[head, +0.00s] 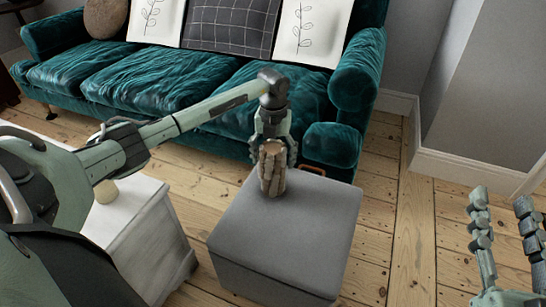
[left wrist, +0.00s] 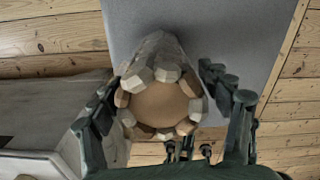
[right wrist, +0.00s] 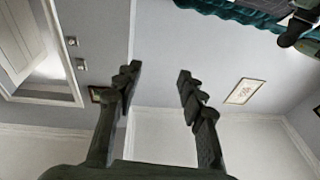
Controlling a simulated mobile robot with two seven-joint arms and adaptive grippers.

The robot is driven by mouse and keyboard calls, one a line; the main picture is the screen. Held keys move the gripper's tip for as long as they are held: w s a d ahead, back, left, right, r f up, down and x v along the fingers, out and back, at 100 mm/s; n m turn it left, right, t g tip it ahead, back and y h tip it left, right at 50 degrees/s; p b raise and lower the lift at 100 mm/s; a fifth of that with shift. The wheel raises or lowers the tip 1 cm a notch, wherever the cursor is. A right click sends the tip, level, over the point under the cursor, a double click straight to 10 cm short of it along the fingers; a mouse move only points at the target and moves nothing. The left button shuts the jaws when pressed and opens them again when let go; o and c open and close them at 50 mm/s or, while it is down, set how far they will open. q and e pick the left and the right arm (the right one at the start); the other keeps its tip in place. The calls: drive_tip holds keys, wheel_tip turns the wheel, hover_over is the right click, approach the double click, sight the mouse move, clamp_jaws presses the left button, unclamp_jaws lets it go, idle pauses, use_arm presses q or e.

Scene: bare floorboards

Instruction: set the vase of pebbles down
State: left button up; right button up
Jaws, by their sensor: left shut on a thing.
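The vase of pebbles (head: 272,178) is a brown-grey cylinder covered in stones. It is upright at the grey ottoman (head: 310,230), over its top near the back left edge. I cannot tell whether its base touches the top. My left gripper (head: 272,150) is shut on the vase from above. In the left wrist view, the vase (left wrist: 167,75) shows its stone-ringed, tan round top between the fingers, with the grey ottoman top (left wrist: 225,30) beyond. My right gripper (head: 501,200) is open and empty at the right, away from the vase; its spread fingers also show in the right wrist view (right wrist: 157,75).
A teal sofa (head: 150,75) with several cushions stands behind the ottoman. A white cabinet (head: 140,230) is left of it. An orange-brown object (head: 314,169) shows at the ottoman's back edge. The ottoman's front and right top are clear. Bare floorboards (head: 400,220) lie to the right.

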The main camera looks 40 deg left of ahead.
use_arm(q)
drive_tip(key=shift+w+r, duration=0.1)
drive_tip(key=shift+r, duration=0.05)
drive_tip(key=o, duration=1.4)
drive_tip(key=shift+f, duration=0.25)
drive_tip(key=o, duration=0.5)
drive_tip(key=shift+r, duration=0.1)
